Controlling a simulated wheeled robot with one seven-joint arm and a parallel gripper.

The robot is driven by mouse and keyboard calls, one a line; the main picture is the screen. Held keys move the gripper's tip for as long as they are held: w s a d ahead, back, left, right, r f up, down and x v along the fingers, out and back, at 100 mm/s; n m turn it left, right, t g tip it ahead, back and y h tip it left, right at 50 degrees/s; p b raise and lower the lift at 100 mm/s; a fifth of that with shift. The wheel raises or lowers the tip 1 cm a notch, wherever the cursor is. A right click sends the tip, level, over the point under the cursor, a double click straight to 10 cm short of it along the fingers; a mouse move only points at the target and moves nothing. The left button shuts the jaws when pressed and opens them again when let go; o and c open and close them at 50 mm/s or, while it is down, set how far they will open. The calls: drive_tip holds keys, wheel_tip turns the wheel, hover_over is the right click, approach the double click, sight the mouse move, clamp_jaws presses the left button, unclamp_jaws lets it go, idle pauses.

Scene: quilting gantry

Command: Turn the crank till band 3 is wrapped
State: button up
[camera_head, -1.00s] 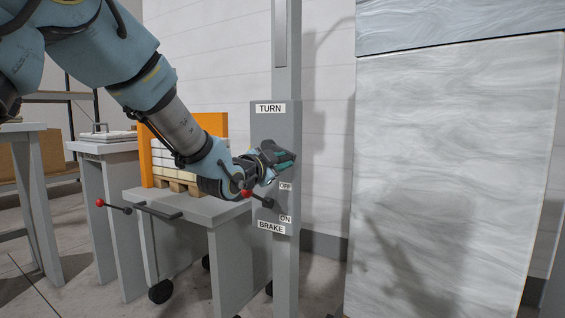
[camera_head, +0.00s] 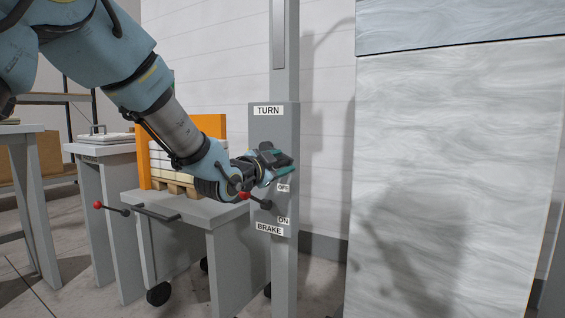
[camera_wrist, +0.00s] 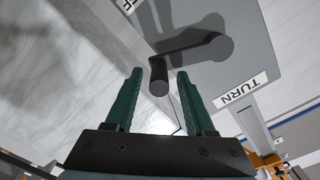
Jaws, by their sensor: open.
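The crank shows in the wrist view as a dark arm (camera_wrist: 190,47) with a round hub and a dark cylindrical handle (camera_wrist: 158,80). The handle lies between the tips of my gripper's green fingers, with gaps visible at both sides. My gripper (camera_head: 284,163) is open in front of the grey panel (camera_head: 263,128) marked TURN in the head view, where it hides the crank. The tall white, wavy-surfaced body (camera_head: 450,180) stands at the right, with a dark seam near its top. I cannot tell which part is band 3.
A brake lever with a red knob (camera_head: 244,196) sits just below my gripper, by the OFF and ON labels. A grey wheeled cart (camera_head: 180,214), with another red-knobbed lever (camera_head: 98,205), carries a pallet stack (camera_head: 188,160) beside an orange board (camera_head: 208,126). Tables stand farther left.

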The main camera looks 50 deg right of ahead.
drive_tip(key=p+v, duration=0.1)
drive_tip(key=v, duration=0.9)
drive_tip(key=shift+a, duration=0.15)
